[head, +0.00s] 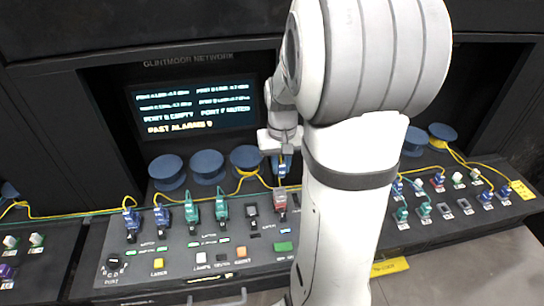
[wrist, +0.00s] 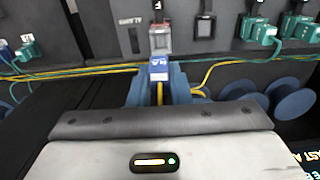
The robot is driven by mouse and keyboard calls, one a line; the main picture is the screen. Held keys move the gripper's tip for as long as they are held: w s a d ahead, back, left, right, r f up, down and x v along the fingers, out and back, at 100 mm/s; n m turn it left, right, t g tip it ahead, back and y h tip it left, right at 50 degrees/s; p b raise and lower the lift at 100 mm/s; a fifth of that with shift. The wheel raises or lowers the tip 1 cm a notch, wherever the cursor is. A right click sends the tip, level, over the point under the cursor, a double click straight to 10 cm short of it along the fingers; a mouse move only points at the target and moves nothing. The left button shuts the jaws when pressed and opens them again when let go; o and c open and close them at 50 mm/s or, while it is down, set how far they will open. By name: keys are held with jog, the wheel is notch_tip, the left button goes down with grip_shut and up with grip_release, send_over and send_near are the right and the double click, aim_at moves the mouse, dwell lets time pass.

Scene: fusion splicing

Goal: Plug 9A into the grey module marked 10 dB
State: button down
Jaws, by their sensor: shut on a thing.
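My gripper (wrist: 159,94) is shut on a blue plug (wrist: 159,69) with a white label too small to read; a yellow cable trails from it. In the head view the plug (head: 282,168) hangs below my wrist, just behind a red-and-grey module (head: 280,201). In the wrist view the plug lines up with that module (wrist: 160,42), its front end close to it; I cannot tell whether they touch. A dark grey module (head: 251,211) sits beside it, also in the wrist view (wrist: 204,27). No 10 dB marking is readable on either.
Two teal plugs (head: 221,210) and two blue plugs (head: 162,217) stand in the panel to the left. Blue cable spools (head: 207,167) and yellow and green cables lie behind. An empty slot (wrist: 131,40) is beside the red-and-grey module. More plugs (head: 424,211) fill the right side.

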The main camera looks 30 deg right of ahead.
jog(key=shift+a+f+b, duration=0.1)
jog(key=shift+f+b, duration=2.05)
jog(key=shift+f, duration=0.95)
jog(key=shift+s+f+b, duration=0.1)
jog(key=shift+f+b, duration=0.45)
jog(key=c, duration=1.3)
grip_release()
jog(key=shift+o, duration=0.2)
notch_tip(320, 180, up, 8)
jog(key=shift+b, duration=0.35)
jog(key=shift+a, duration=0.1)
